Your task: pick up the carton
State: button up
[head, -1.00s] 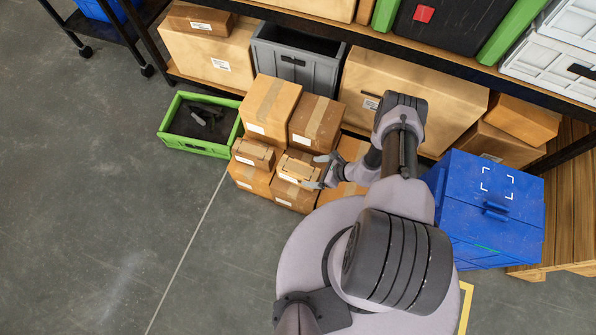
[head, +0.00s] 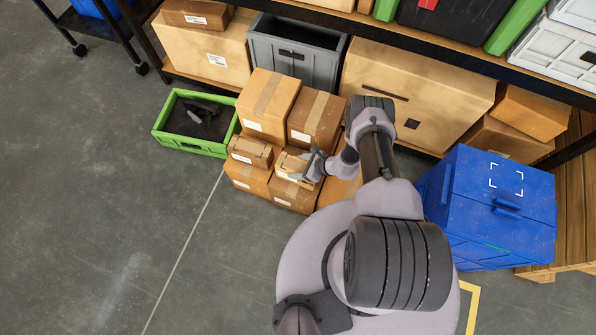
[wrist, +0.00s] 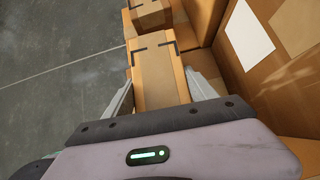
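The carton (head: 292,166) is a small brown box with dark corner marks, lying on top of a larger box in the front row of a stack. My gripper (head: 308,165) is at its right end, reaching over it from the right in the head view. In the wrist view the carton (wrist: 157,75) lies between the two pale fingers of my gripper (wrist: 160,85), one along each side. The fingers are apart and very close to its sides; I cannot tell if they touch. My gripper hides part of its near end.
A similar small carton (head: 251,151) lies just left. Taller boxes (head: 269,103) (head: 315,121) stand directly behind, beneath the shelf. A green crate (head: 180,145) is on the floor at left, and a blue box (head: 490,215) stands at right. The floor at front left is clear.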

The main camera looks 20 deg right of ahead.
grip_shut()
